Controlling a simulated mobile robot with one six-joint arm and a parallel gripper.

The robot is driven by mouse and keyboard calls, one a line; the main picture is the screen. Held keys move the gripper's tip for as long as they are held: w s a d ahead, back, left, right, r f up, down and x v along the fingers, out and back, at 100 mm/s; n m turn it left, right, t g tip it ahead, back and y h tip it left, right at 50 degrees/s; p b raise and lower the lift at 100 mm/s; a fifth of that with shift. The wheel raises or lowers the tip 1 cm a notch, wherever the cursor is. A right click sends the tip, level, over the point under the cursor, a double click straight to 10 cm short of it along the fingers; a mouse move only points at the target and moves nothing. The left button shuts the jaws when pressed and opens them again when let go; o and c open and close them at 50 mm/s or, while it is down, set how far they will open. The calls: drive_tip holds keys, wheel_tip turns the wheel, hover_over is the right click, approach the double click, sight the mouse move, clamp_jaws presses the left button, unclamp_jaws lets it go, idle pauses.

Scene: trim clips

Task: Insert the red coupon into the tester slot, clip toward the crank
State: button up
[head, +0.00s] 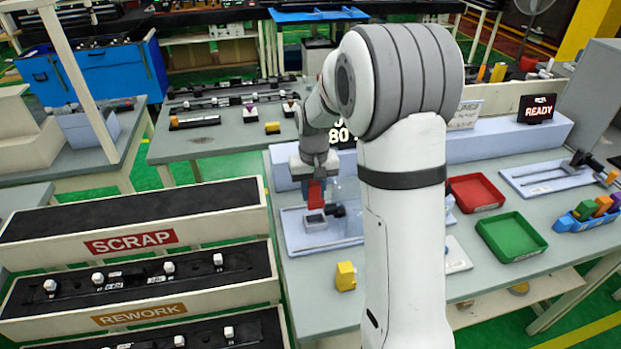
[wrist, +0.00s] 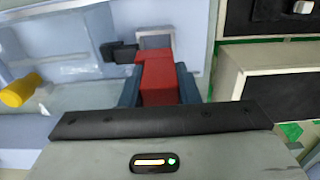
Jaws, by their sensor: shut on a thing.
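My gripper (head: 316,183) is shut on the red coupon (head: 315,194), which points down above the tester on the bench. In the wrist view the red coupon (wrist: 158,80) lies between the two dark blue fingers of my gripper (wrist: 157,88). Its far end overlaps a small grey block with a framed opening, the tester slot (wrist: 155,41). The slot block (head: 316,221) shows just under the coupon in the head view. I cannot tell whether the tip is in the slot. A black part (wrist: 118,52) sits beside the slot. The clip is not clearly visible.
A yellow block (head: 345,276) stands near the bench's front edge. A red tray (head: 475,193), a green tray (head: 511,237) and a blue rack (head: 583,218) of coloured coupons are to the right. The scrap bin (head: 130,240) and rework bin (head: 140,316) are left.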

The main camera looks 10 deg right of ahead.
drive_tip(key=shift+f+b, duration=2.6)
drive_tip(key=shift+f, duration=1.2)
drive_tip(key=shift+f, duration=0.3)
drive_tip(key=o, duration=1)
drive_tip(key=shift+o, duration=0.2)
